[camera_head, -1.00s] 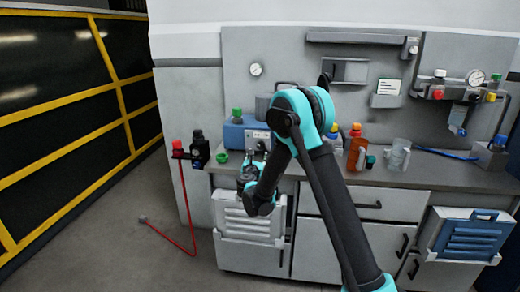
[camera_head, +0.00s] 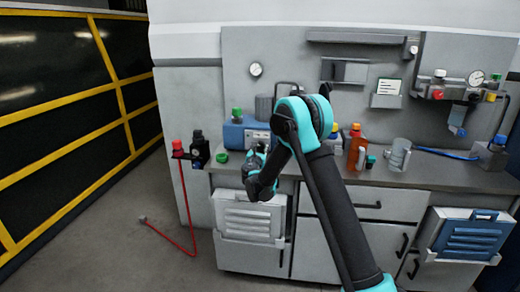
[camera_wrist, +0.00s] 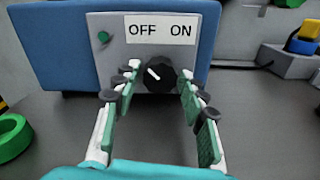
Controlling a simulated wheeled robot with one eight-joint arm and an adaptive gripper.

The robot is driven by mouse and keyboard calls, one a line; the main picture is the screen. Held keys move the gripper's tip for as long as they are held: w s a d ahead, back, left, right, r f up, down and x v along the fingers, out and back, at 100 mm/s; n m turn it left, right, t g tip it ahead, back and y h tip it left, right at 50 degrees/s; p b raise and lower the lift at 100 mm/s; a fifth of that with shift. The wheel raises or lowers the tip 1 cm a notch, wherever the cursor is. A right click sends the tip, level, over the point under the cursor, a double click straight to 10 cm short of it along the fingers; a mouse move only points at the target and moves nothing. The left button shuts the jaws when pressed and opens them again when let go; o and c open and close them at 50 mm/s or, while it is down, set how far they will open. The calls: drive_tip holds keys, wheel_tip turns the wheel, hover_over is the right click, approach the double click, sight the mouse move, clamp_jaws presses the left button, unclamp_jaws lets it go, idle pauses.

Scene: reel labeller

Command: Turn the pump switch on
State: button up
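The pump is a blue box (camera_head: 234,136) with a grey front panel, standing on the left part of the counter. In the wrist view its panel (camera_wrist: 118,62) bears a label (camera_wrist: 160,30) reading OFF and ON. The black round switch knob (camera_wrist: 161,76) sits below the label, its white mark slanting up and left, toward OFF. My gripper (camera_wrist: 160,82) is open, with one green-padded finger on each side of the knob and gaps between. In the head view my gripper (camera_head: 257,158) is in front of the box, partly hidden by my arm.
A green ring (camera_wrist: 12,136) lies on the counter left of the pump. An orange bottle (camera_head: 357,150) and a clear jug (camera_head: 399,154) stand to the right. A green button (camera_wrist: 103,37) is on the panel.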

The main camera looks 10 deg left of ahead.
drive_tip(key=c, duration=0.7)
drive_tip(key=shift+m, duration=0.3)
drive_tip(key=m, duration=1.3)
drive_tip(key=shift+m, duration=2.1)
